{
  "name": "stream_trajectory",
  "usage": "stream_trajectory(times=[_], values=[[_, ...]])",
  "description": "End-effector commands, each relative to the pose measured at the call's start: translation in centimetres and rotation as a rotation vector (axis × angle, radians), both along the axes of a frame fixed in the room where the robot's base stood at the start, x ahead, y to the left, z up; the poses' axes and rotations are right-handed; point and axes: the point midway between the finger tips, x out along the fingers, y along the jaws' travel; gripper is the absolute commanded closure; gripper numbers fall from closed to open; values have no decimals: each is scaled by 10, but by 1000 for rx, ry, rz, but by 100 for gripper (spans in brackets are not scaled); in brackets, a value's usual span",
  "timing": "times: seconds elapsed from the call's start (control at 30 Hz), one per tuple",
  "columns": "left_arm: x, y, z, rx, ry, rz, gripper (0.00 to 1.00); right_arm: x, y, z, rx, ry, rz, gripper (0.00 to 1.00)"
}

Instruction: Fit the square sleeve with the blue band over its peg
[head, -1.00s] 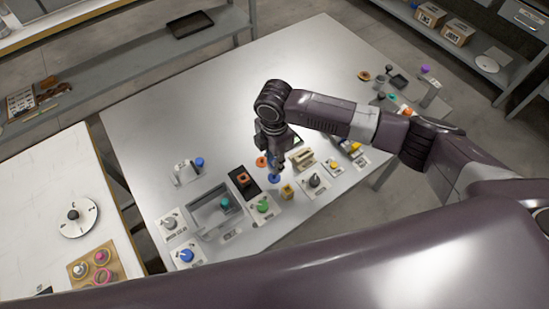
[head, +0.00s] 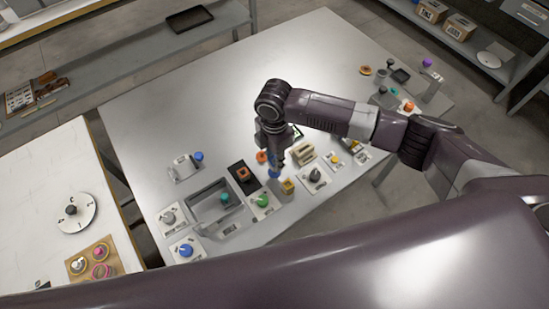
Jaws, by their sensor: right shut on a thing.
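My right gripper (head: 272,160) points down over the middle of the grey table (head: 330,75). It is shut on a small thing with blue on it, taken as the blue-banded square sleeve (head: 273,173). The sleeve is small and partly hidden by the fingers. I cannot tell whether it is clear of the table or touches something below. Which peg belongs to it cannot be made out. My left gripper is not in view.
A grey tray (head: 194,207) and a blue knob on a white plate (head: 186,250) lie to the left. A tan block (head: 288,186), a tan holder (head: 303,154) and a grey knob (head: 315,174) crowd the right.

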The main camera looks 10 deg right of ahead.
Motion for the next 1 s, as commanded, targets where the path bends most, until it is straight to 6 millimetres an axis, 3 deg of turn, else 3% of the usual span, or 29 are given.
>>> stream_trajectory(times=[1.0], values=[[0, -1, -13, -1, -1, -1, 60, 0, 0, -27, 1, 0, 0, 92]])
